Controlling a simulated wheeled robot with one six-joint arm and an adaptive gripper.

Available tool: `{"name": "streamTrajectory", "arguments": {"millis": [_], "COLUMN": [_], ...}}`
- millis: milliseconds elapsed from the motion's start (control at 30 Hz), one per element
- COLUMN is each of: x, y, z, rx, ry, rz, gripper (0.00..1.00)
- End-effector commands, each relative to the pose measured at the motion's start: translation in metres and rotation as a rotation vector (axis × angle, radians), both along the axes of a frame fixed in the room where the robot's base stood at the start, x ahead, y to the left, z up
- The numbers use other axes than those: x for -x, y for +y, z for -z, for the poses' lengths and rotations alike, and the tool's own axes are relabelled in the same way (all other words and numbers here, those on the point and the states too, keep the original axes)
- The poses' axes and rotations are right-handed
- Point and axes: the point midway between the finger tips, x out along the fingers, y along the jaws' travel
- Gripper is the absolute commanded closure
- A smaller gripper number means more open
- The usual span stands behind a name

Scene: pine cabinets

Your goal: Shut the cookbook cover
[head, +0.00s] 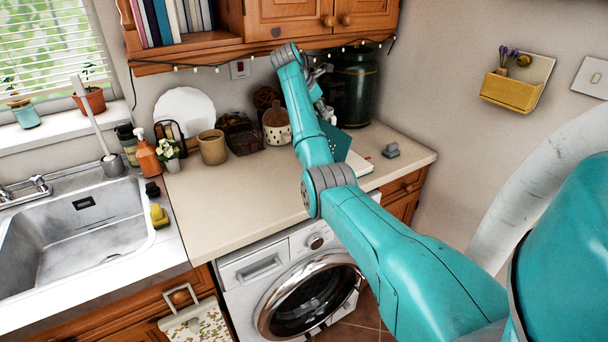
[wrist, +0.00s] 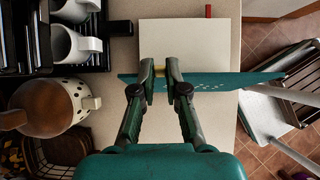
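The cookbook lies on the counter near its right end, with its pale page block (head: 358,163) partly showing past my arm in the head view. Its teal cover (head: 336,142) stands up at a steep angle from the pages. In the wrist view the cover (wrist: 225,82) is seen nearly edge-on as a band across the white page (wrist: 185,45). My gripper (wrist: 160,73) is at the cover, both fingertips overlapping it. The fingers are partly open with a narrow gap, and the cover runs across them rather than between them. In the head view my arm hides most of the gripper.
A dark green canister (head: 355,85) stands behind the book. A dotted pot (wrist: 55,102) and mugs (wrist: 75,45) are left of the gripper in the wrist view. The counter's front middle (head: 235,205) is clear.

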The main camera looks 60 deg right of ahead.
Motion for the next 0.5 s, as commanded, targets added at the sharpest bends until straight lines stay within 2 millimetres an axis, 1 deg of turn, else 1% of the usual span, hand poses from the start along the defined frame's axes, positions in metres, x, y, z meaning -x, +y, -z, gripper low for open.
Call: {"name": "streamTrajectory", "arguments": {"millis": [300,500], "x": [0.012,0.015], "y": [-0.020,-0.026], "z": [0.008,0.010], "rx": [-0.002,-0.003], "ry": [0.001,0.001], "rz": [0.000,-0.001], "gripper": [0.92,0.92]}}
